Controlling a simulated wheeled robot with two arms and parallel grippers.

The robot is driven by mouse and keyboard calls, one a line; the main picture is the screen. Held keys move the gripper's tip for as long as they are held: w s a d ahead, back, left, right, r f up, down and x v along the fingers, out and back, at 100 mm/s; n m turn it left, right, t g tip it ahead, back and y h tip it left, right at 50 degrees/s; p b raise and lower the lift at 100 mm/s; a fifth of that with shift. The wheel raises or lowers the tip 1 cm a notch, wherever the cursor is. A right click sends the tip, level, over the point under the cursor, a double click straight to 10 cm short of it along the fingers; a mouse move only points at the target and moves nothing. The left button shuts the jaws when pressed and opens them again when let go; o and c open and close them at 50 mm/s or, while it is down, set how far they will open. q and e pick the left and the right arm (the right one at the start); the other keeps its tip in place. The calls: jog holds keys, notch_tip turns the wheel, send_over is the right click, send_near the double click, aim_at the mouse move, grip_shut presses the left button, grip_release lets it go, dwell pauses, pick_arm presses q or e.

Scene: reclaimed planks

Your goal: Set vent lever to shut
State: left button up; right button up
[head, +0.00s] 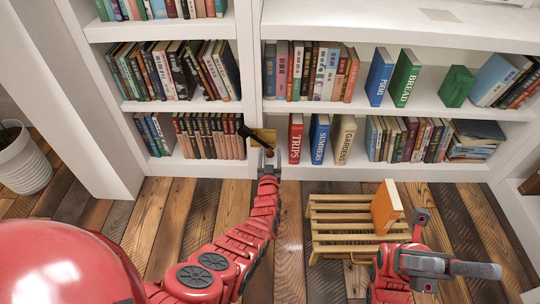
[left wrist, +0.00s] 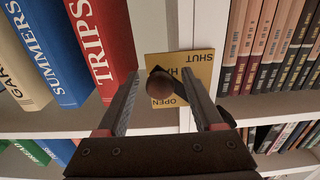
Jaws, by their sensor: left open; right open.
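The vent lever is a black arm (head: 250,133) with a round brown knob (left wrist: 161,83). It stands in front of a yellow plate (head: 265,134) on the bookcase upright. In the left wrist view the plate (left wrist: 199,75) appears upside down, with SHUT at the picture's top and OPEN at its bottom. The knob covers part of the plate between these words. My left gripper (head: 268,158) is open at the lever. In the wrist view its fingers (left wrist: 162,88) stand either side of the knob, with visible gaps. My right gripper (head: 440,263) is open and empty at the lower right, away from the lever.
Books fill the shelves around the lever, including the red TRIPS book (head: 295,139) close to its right. A slatted wooden stand (head: 335,225) bears an orange book (head: 386,207) beside my right arm. A potted plant (head: 22,160) stands far left. Plank floor (head: 290,250) is open between.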

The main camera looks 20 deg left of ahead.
pick_arm(q)
grip_shut()
jog(key=shift+d, duration=0.15)
dwell(1.1)
